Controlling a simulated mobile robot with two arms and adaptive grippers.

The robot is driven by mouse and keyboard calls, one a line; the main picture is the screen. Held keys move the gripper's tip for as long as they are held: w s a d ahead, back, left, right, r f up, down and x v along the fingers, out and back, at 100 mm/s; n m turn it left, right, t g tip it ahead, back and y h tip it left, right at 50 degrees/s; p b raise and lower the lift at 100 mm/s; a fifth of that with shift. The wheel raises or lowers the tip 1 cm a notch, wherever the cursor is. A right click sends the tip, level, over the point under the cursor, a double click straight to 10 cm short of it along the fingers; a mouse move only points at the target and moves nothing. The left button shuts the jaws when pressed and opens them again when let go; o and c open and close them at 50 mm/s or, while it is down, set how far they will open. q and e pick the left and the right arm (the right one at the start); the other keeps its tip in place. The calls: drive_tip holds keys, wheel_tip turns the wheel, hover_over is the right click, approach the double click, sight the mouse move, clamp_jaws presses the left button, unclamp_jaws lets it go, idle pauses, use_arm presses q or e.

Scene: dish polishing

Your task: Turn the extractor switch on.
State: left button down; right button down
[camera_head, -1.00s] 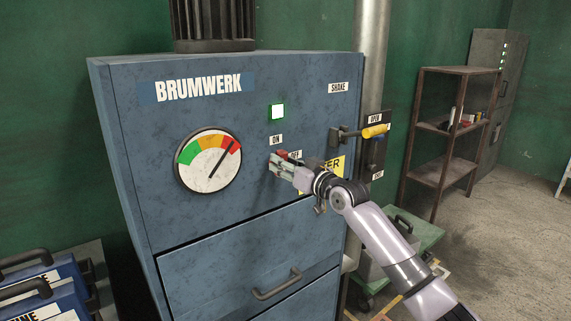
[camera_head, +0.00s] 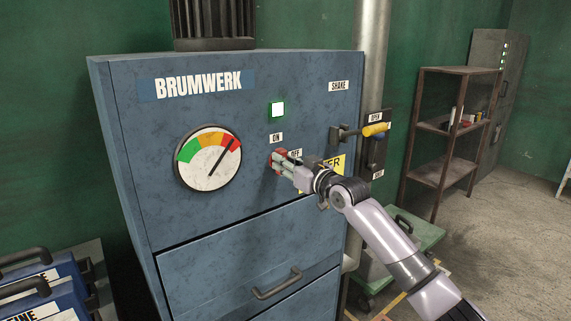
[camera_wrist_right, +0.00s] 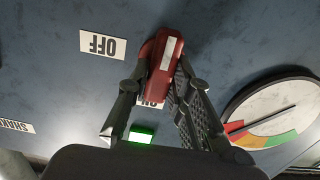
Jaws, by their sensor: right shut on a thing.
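The extractor switch is a red knob (camera_head: 275,159) on the front of the blue BRUMWERK cabinet (camera_head: 225,115), below the ON label (camera_head: 276,138) and left of the OFF label (camera_head: 295,153). My right gripper (camera_head: 279,163) is shut on this knob, its fingers partly hiding it. In the right wrist view, which is upside down, the red knob (camera_wrist_right: 165,62) sits between the fingertips. Its white mark runs toward the partly hidden ON label (camera_wrist_right: 153,103), while the OFF label (camera_wrist_right: 103,46) lies off to the side. My left gripper is not in view.
A lit green lamp (camera_head: 277,109) is above the switch and a dial gauge (camera_head: 209,159) is left of it. A yellow-handled lever (camera_head: 374,130) sticks out at the right. A drawer handle (camera_head: 276,284) is below. A shelf (camera_head: 441,122) stands farther right.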

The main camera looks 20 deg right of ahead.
drive_tip(key=c, duration=1.4)
unclamp_jaws()
drive_tip(key=shift+c, duration=0.2)
drive_tip(key=v, duration=1.2)
